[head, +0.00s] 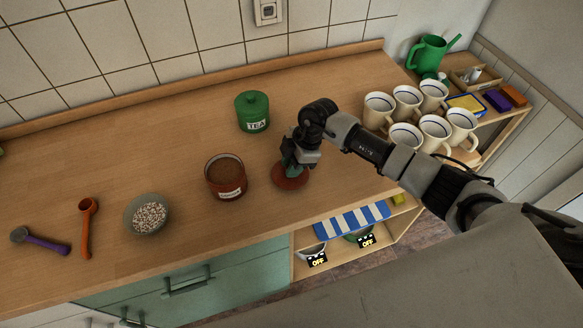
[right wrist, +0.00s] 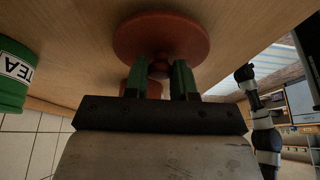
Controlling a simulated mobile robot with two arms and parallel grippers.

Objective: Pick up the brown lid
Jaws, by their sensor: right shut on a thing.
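The brown lid (head: 291,180) is a round reddish-brown disc at the counter, right of the glass jar (head: 226,177) with brown contents. My right gripper (head: 292,165) is above the lid and shut on its knob. In the right wrist view, the green fingers (right wrist: 160,75) stand on both sides of the knob, with the lid (right wrist: 160,35) beyond them. I cannot tell whether the lid touches the counter. My left gripper is outside the head view; a dark arm end (right wrist: 245,76) shows small in the right wrist view, its jaws unclear.
A green TEA canister (head: 252,111) stands behind the jar. A bowl (head: 147,214), an orange spoon (head: 87,225) and a purple-handled scoop (head: 40,240) lie left. The counter's front edge is near the lid.

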